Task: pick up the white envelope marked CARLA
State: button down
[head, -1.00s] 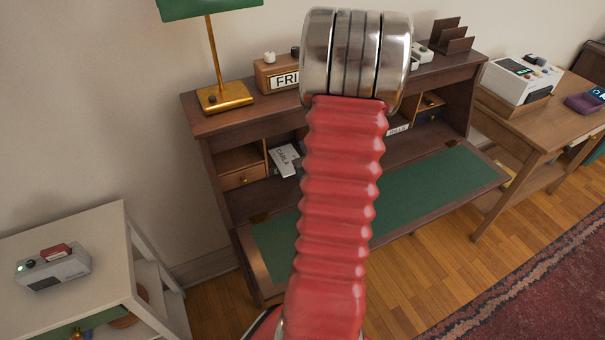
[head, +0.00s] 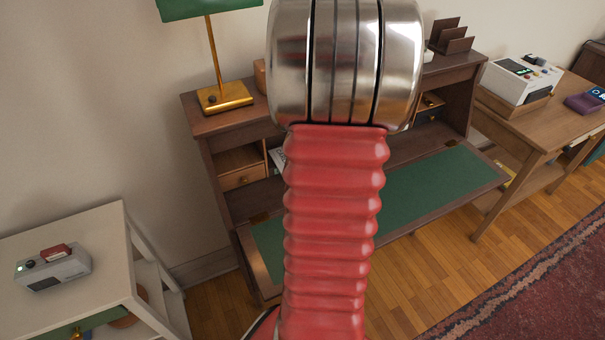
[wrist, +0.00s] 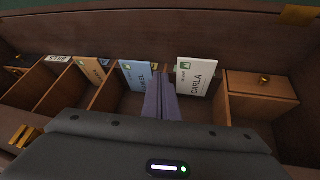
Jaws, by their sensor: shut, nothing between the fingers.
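The white envelope marked CARLA (wrist: 195,77) stands in a pigeonhole of the desk, beside a small drawer, in the wrist view. In the head view only a sliver of the white envelope (head: 278,160) shows at the left edge of my arm. My gripper (wrist: 160,80) is shut and empty in the wrist view. Its fingers appear just left of the CARLA envelope, over the right edge of a blue envelope (wrist: 136,76). I cannot tell whether they touch either one. In the head view my arm hides the gripper.
A tan envelope (wrist: 94,70) stands further left in the wrist view. Wooden dividers separate the slots, and a drawer (wrist: 258,88) with a brass knob is at the right. A brass lamp (head: 224,98) stands on the desk top. The green writing surface (head: 430,190) is clear.

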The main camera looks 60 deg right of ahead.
jog(key=a+f+n+y, duration=0.1)
jog(key=a+y, duration=0.2)
jog(key=a, duration=0.3)
jog(key=shift+s+f+g, duration=0.3)
jog(key=shift+s+f, duration=0.05)
jog(key=shift+s, duration=0.1)
jog(key=x, duration=0.9)
jog(key=shift+f, duration=0.25)
jog(key=shift+w+d+f, duration=0.15)
jog(key=shift+w+d, duration=0.25)
jog(key=shift+w, duration=0.2)
jog(key=shift+w+d+f, duration=0.1)
jog(key=shift+w+d, duration=0.35)
jog(key=shift+w, duration=0.1)
jog(key=shift+w+d, duration=0.4)
jog(key=shift+w, duration=0.2)
jog(key=shift+w+d, duration=0.6)
jog(key=shift+w, duration=0.2)
